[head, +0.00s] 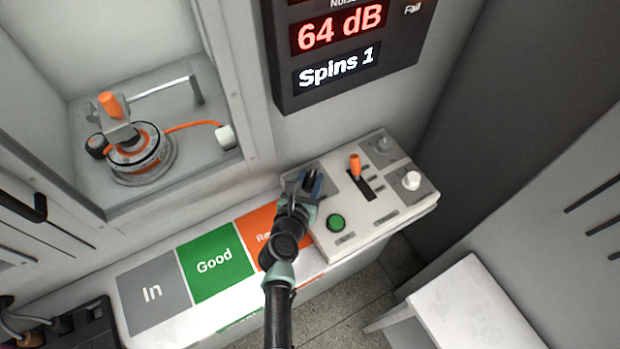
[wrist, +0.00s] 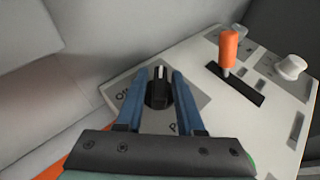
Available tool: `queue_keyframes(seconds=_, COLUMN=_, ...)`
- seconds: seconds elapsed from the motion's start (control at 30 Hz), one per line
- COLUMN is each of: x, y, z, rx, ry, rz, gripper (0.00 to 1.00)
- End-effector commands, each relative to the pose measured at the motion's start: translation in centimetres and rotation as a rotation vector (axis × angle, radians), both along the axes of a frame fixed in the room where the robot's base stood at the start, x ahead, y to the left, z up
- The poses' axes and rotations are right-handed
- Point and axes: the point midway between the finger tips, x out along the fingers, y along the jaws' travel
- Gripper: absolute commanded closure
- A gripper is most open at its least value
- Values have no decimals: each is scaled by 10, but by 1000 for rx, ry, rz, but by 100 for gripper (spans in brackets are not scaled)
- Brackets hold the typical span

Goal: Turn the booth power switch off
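The booth power switch is a black rotary knob (wrist: 158,92) with a white pointer mark on a grey plate, best seen in the wrist view. The pointer points toward the far side of the plate. An "Off" label, partly covered, shows to the knob's left, and another label near it is mostly hidden. My gripper (head: 311,181) is over the left part of the control panel (head: 362,228). In the wrist view its blue fingers (wrist: 161,80) are parted, one on each side of the knob. I cannot tell whether they touch it. In the head view the gripper hides the knob.
The panel also carries an orange lever (head: 355,166), a green button (head: 336,223) and a white knob (head: 411,180). A display (head: 345,45) reads 64 dB and Spins 1. A hub motor (head: 137,152) sits in the booth at left. Trays marked In and Good (head: 215,262) lie below.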

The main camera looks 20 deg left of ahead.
Motion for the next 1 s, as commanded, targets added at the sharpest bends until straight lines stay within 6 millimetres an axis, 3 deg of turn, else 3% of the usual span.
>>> queue_keyframes(seconds=0.03, x=0, y=0, z=0, rx=0, ry=0, rz=0, gripper=74)
queue_keyframes(seconds=0.2, x=0, y=0, z=0, rx=0, ry=0, rz=0, gripper=100)
queue_keyframes(seconds=0.67, x=1, y=-2, z=2, rx=-3, ry=1, rz=33, gripper=100)
queue_keyframes(seconds=1.0, x=3, y=-4, z=7, rx=-5, ry=-1, rz=244, gripper=100)
